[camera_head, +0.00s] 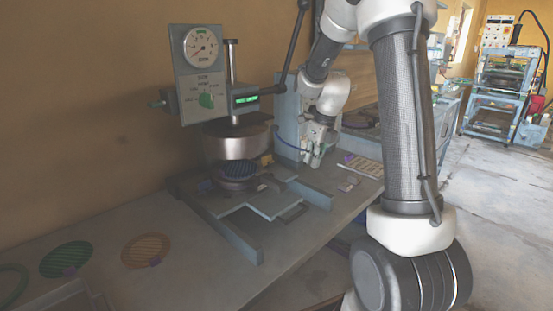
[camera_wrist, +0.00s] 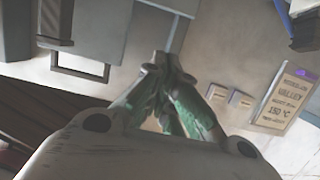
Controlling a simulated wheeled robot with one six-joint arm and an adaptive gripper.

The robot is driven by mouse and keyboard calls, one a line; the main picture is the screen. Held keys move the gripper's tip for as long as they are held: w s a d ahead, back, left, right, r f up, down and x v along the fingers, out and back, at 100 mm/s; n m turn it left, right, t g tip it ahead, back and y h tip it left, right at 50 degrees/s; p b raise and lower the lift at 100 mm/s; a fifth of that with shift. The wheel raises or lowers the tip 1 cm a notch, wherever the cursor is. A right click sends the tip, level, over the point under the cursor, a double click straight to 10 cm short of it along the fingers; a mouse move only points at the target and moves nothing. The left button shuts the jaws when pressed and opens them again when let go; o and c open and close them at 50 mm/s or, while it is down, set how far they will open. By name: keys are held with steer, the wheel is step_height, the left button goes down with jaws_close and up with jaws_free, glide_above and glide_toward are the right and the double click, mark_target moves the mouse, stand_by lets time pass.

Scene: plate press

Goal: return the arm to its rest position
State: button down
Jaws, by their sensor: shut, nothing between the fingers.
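My gripper (camera_head: 314,160) is above the bench, to the right of the press (camera_head: 235,145), pointing down. In the wrist view my gripper (camera_wrist: 160,62) shows with its green-sided fingers drawn together at the tips and nothing between them. The press has a round gauge (camera_head: 201,47), a green knob and a lit green display on its front. Its wide metal head (camera_head: 236,139) is above a dark round stack (camera_head: 237,172). My gripper appears apart from the press.
A grey bench (camera_head: 200,272) carries a green disc (camera_head: 66,259) and an orange disc (camera_head: 146,250) at the left. A sign (camera_wrist: 284,101) reading "150 °C" lies near two small tags. A long dark lever (camera_head: 293,45) rises beside the arm. Open floor is at right.

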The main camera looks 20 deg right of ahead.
steer(key=s+a+r+n, duration=0.2)
steer(key=s+r+n, duration=0.2)
steer(key=s+n, duration=0.5)
steer(key=s+a+r+n+t, duration=0.1)
steer(key=s+r+n, duration=0.3)
steer(key=s+n, duration=0.6)
steer(key=s+a+r+n+h, duration=0.1)
steer(key=s+a+r+n, duration=0.2)
steer(key=s+n, duration=0.7)
step_height(320, 180, up, 2)
steer(key=shift+r+n+t, duration=0.1)
steer(key=shift+n+t, duration=0.3)
steer(key=shift+n, duration=0.8)
